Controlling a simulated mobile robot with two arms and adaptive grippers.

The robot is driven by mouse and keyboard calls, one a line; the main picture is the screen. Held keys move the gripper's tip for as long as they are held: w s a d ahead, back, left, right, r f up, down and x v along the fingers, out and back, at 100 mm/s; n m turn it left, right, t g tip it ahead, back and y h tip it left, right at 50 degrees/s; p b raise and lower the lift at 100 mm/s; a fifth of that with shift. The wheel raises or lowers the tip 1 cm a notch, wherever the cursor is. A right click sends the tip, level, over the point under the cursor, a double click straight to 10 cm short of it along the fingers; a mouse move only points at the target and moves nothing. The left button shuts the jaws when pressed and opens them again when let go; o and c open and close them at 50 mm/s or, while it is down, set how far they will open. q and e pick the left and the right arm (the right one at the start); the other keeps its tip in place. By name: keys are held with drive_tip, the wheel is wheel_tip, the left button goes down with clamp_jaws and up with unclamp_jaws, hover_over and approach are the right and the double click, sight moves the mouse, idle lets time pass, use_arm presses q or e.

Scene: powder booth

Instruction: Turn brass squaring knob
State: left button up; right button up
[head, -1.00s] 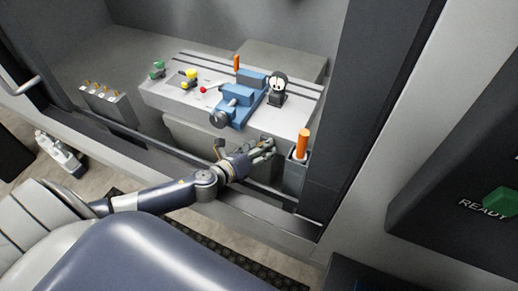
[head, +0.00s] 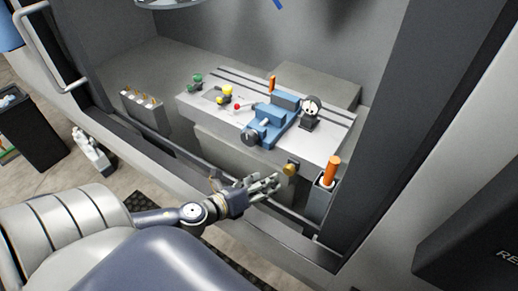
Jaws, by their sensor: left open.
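The brass squaring knob (head: 291,169) sticks out from the front face of the grey machine table (head: 205,100), near its right end. My left gripper (head: 276,184) is in front of the table, just below and left of the knob. Its fingers are open and apart from the knob, as far as I can tell. Nothing shows between the fingers. My right gripper is not in view.
A blue vise (head: 270,122) and a dial gauge (head: 309,113) stand on the table. An orange-handled tool (head: 331,168) stands in a grey holder right of the knob. The booth's front sill runs below my arm. A rack (head: 142,106) sits at the left.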

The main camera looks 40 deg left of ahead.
use_arm(q)
drive_tip(key=shift+v, duration=0.75)
